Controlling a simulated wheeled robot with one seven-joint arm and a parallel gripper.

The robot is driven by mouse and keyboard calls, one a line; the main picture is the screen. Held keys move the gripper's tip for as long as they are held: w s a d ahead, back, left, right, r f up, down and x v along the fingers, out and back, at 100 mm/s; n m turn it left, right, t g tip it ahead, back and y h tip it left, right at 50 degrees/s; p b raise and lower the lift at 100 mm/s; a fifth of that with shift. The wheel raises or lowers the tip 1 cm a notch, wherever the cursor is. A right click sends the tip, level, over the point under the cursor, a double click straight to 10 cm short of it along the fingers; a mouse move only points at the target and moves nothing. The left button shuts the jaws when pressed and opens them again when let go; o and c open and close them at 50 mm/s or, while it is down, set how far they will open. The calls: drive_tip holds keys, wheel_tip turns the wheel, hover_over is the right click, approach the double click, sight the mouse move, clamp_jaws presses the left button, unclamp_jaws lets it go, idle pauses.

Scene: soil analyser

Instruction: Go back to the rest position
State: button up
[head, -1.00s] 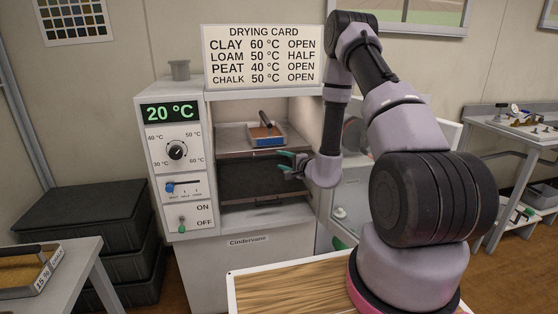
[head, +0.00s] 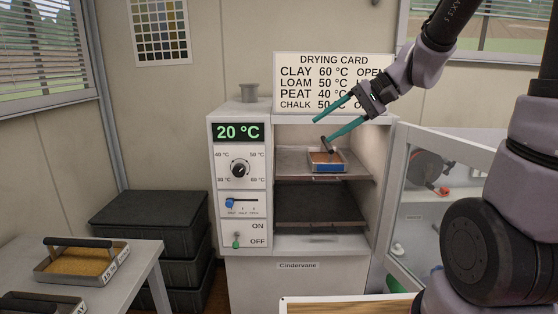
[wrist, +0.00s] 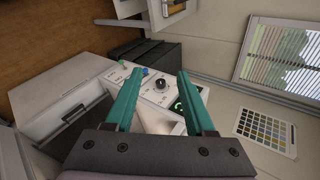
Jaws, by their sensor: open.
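My gripper (head: 323,120) is open and empty, with its two teal fingers spread in front of the oven's top edge and the drying card. It also shows in the wrist view (wrist: 158,100), fingers apart with nothing between them. The drying oven (head: 298,243) stands with its glass door (head: 425,200) swung open to the right. A blue-fronted tray of soil (head: 327,163) with a dark handle sits on the upper shelf. The lower shelf (head: 318,204) looks empty. The oven display (head: 239,132) reads 20 °C.
The drying card (head: 300,75) stands on top of the oven, beside a small grey cup (head: 249,92). Black bins (head: 150,215) are stacked to the left. A table at left holds soil trays (head: 85,262). A wooden-topped surface (head: 340,305) lies in front.

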drive_tip(key=s+d+r+t+h, duration=0.2)
drive_tip(key=s+d+r+h, duration=0.1)
drive_tip(key=s+d+h, duration=0.1)
drive_tip(key=s+d+r+t+h, duration=0.3)
drive_tip(key=s+d, duration=0.3)
drive_tip(key=d, duration=0.3)
drive_tip(key=shift+r+m+h, duration=0.25)
drive_tip(key=shift+m+h, duration=0.15)
drive_tip(key=shift+h, duration=0.3)
drive_tip(key=shift+s, duration=0.15)
idle(0.8)
